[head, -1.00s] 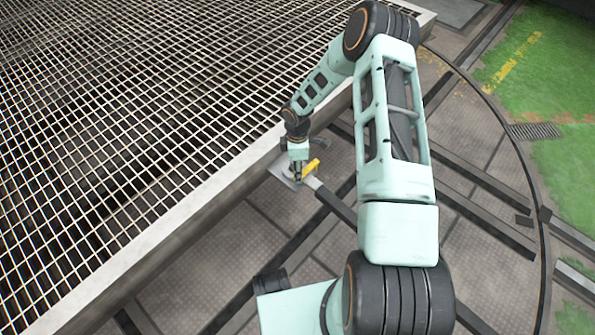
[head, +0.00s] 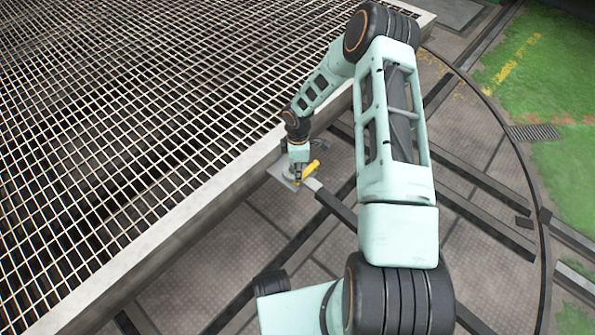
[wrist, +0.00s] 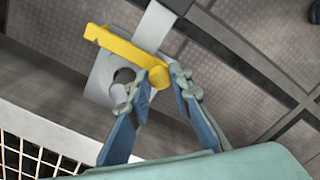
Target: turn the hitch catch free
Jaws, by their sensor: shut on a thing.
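The yellow hitch catch (wrist: 118,46) is a bar with a rounded end, lying over a grey hitch plate (wrist: 104,74) with a round hole. My gripper (wrist: 161,76) is shut on the rounded end, one fingertip on each side, and the bar points to the upper left in the wrist view. In the head view the catch (head: 309,173) shows as a small yellow piece beside my gripper (head: 298,176), at the edge of the grated deck. The fingers partly cover the plate and its hole.
A light grey drawbar (wrist: 153,26) runs from the plate. The grated deck (head: 120,120) with its raised metal edge fills the left of the head view. Dark rails (head: 485,208) cross the checkered floor plates, and the floor right of the hitch is low and open.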

